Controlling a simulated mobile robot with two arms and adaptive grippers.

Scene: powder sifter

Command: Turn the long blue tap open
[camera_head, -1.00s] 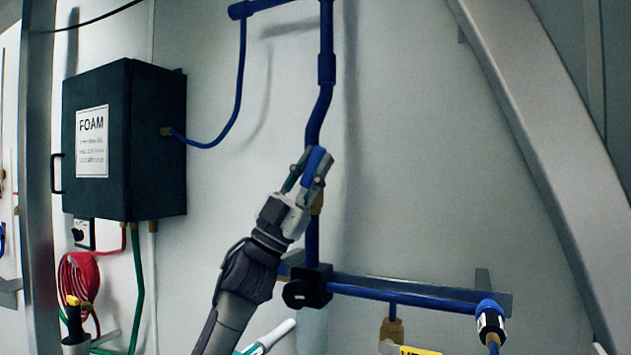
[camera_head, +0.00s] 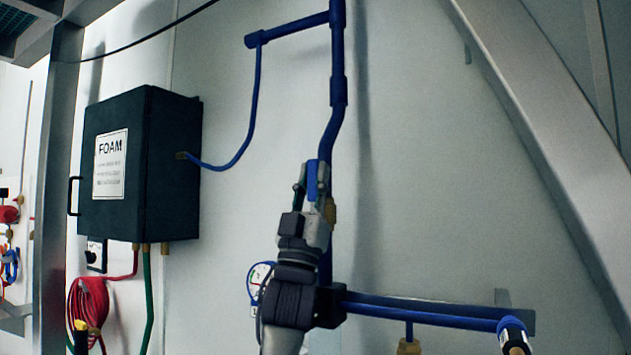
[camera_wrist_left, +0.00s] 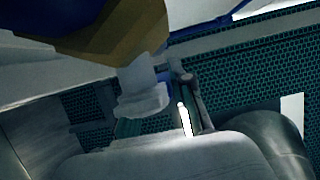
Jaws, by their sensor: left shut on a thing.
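The long blue tap handle (camera_head: 312,179) stands nearly upright in the head view, in front of the vertical blue pipe (camera_head: 335,95). My left gripper (camera_head: 312,184) is shut on it, with fingers on both sides. The brass valve body (camera_head: 330,211) shows just right of the gripper. In the left wrist view the brass body (camera_wrist_left: 125,40) fills the upper left, close to the fingers, and only a small bit of blue shows between them. Most of the handle is hidden there. My right gripper is not in view.
A black FOAM box (camera_head: 150,165) hangs on the wall at left, with a red hose coil (camera_head: 88,305) below. A horizontal blue pipe (camera_head: 430,315) runs lower right. A grey slanted beam (camera_head: 545,150) crosses the right side. The wall between pipe and beam is clear.

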